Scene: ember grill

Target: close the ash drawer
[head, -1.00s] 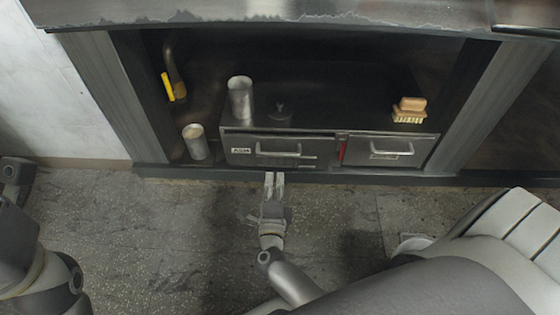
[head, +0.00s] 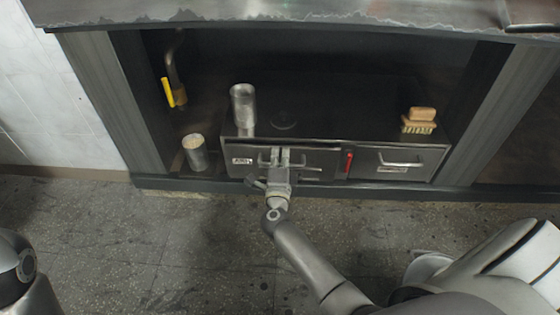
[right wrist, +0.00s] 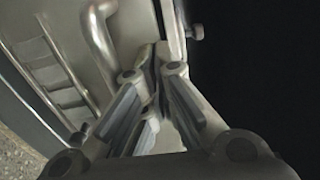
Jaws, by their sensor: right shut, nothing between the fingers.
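The ash drawer (head: 317,158) is the left of two grey metal drawer fronts under the dark box in the head view. A small white label (head: 242,161) is on its left part. My right gripper (head: 280,156) is shut and empty, with its fingertips at the drawer front and covering part of its bar handle. In the right wrist view the shut fingers (right wrist: 155,95) are close to a curved metal handle (right wrist: 98,35). I cannot tell whether they touch the front or how far the drawer stands out. My left gripper is out of view.
The second drawer (head: 415,168) is right of it, with a red strip (head: 348,163) between. A metal cup (head: 243,106) and a wooden brush (head: 420,120) stand on the box. Another cup (head: 195,153) and a yellow-handled pipe (head: 168,92) are at the left.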

